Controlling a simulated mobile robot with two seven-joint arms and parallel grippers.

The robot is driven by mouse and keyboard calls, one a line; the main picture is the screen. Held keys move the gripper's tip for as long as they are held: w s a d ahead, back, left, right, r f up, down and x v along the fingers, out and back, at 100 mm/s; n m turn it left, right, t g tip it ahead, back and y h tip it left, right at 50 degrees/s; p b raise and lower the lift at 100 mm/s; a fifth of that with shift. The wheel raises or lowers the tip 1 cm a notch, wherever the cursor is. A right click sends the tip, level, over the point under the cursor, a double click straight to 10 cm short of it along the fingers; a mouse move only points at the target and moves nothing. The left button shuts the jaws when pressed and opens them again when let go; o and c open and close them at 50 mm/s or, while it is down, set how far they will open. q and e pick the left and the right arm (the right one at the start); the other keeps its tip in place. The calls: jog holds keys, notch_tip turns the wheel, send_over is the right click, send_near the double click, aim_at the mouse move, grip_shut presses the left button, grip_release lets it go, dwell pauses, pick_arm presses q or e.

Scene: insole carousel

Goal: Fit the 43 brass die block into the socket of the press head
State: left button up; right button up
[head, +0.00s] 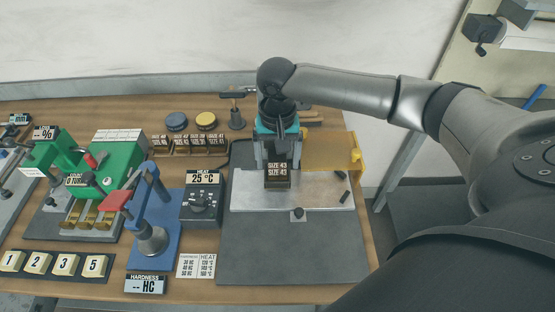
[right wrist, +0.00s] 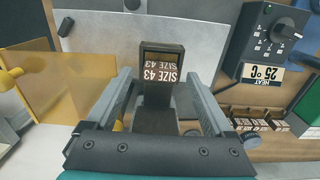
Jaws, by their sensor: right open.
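A dark block (head: 278,180) with two SIZE 43 labels stands on the silver plate (head: 320,192). In the right wrist view the dark block (right wrist: 178,48) shows a brass-coloured part in its top, beside the labels. I cannot tell where the brass die block ends and a press-head socket begins. My right gripper (head: 277,163) is open above the block. In the right wrist view its fingers (right wrist: 158,82) lie on either side of the block, with gaps visible. The gripper hides part of what is behind it. My left gripper is not in view.
A rack of labelled die blocks (head: 190,146) stands behind the heat control box (head: 202,200). A yellow clear guard (head: 330,150) stands right of the gripper. The blue hardness tester (head: 152,240) and green machine (head: 108,168) are left. The grey mat (head: 290,255) in front is clear.

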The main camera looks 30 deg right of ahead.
aim_at(277, 166)
notch_tip(277, 166, up, 11)
jog(key=p, duration=0.1)
jog(key=shift+r+p, duration=0.2)
jog(key=shift+p, duration=0.1)
dwell(0.4)
